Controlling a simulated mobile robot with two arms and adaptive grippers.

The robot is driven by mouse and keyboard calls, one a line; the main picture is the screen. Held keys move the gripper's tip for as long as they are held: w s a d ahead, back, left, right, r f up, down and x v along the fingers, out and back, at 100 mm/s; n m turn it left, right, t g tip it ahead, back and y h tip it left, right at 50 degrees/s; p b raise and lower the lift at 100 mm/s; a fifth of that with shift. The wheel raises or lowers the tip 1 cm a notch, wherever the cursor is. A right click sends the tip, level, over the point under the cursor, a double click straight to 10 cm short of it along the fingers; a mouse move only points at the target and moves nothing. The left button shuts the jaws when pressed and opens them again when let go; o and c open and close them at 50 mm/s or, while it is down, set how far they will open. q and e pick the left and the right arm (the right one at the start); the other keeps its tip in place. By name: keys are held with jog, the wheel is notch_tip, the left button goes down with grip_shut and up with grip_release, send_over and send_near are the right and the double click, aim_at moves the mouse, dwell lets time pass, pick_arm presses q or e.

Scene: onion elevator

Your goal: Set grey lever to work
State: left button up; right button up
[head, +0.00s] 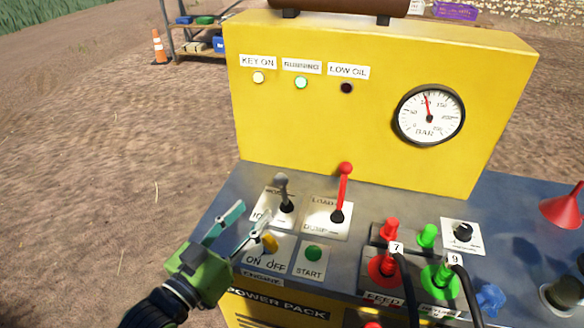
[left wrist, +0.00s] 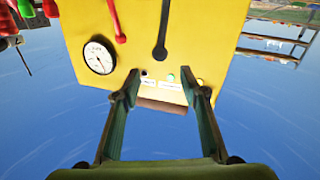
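The grey lever (head: 284,195) rises from a slot in a metal plate (head: 264,205) on the yellow power pack. The word at the plate's upper end is partly covered by the lever; the lower word is partly hidden. My left gripper (head: 250,215) is open and empty, just left of the lever and nearer to me, not touching it. In the left wrist view, the dark lever (left wrist: 161,32) shows ahead, in line with the gap between the open fingers (left wrist: 160,95). My right gripper is in neither view.
A red lever (head: 342,195) stands close to the right of the grey one. A green start button (head: 313,253) and a yellow key (head: 270,243) sit nearer to me. Red and green hose couplings (head: 384,262) crowd the right. The yellow panel (head: 350,115) rises behind.

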aim_at(277, 184)
pick_arm(q)
jog(key=x, duration=0.4)
jog(key=p+x, duration=0.1)
jog(key=x, duration=0.1)
jog(key=shift+w+r, duration=0.15)
jog(key=shift+r, duration=0.1)
jog(key=x, duration=0.5)
jog(key=shift+w+d+f+p, duration=0.1)
jog(key=shift+w+d+p, duration=0.1)
jog(key=shift+w+p, duration=0.1)
jog(key=shift+w+d, duration=0.3)
jog(key=shift+w, duration=0.15)
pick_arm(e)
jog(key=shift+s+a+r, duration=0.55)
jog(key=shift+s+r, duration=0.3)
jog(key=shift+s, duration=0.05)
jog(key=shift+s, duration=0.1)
